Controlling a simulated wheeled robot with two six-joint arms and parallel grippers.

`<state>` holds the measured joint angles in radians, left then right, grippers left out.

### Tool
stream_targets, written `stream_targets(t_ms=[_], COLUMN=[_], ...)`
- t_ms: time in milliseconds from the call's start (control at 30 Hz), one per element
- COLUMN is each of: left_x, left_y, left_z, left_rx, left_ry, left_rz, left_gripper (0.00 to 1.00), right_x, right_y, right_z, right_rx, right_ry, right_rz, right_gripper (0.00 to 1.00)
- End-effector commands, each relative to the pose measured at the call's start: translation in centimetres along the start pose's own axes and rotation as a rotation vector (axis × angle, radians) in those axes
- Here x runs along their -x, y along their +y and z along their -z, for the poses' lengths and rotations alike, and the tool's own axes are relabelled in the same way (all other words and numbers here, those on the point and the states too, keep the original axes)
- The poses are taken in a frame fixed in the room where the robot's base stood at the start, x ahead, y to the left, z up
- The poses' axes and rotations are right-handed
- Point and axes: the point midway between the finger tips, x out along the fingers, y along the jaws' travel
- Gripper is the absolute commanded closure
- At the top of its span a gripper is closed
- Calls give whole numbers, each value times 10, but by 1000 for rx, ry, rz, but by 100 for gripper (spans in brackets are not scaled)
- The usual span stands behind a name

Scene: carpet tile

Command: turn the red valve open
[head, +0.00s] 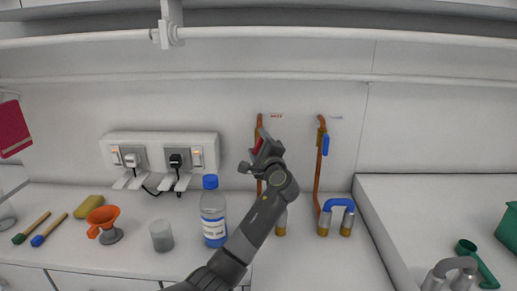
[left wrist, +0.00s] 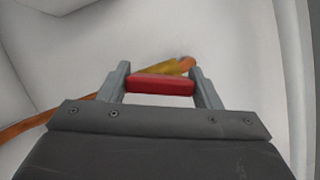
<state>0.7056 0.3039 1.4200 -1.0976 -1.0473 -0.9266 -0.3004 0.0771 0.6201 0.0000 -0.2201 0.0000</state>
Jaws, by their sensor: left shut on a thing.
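The red valve handle (head: 258,145) is on the left copper pipe (head: 259,122) against the back wall. In the left wrist view the red handle (left wrist: 160,86) lies between the two fingers of my left gripper (left wrist: 161,90), which is shut on it. A brass valve body (left wrist: 178,68) and the copper pipe show behind it. In the head view my left gripper (head: 262,154) covers much of the handle and the valve. My right gripper is in neither view.
A second copper pipe with a blue valve handle (head: 326,145) is to the right. A blue-capped bottle (head: 213,215) stands left of my arm. A blue-topped pipe bend (head: 338,204) stands on the counter to the right. A horizontal rail (head: 330,77) crosses the wall above.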

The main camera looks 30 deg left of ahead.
Motion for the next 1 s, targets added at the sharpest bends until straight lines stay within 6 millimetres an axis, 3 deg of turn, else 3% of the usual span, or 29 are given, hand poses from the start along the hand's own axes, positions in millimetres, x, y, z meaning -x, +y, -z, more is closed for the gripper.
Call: stream_targets(t_ms=[500,1000], left_x=[0,0], left_y=[2,3], left_z=[0,1], left_rx=[333,408], left_ry=[0,0], left_rz=[-142,-173], left_gripper=[65,65], right_x=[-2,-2], right_y=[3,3], right_z=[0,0], right_rx=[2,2], right_ry=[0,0], right_rz=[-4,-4], right_gripper=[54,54])
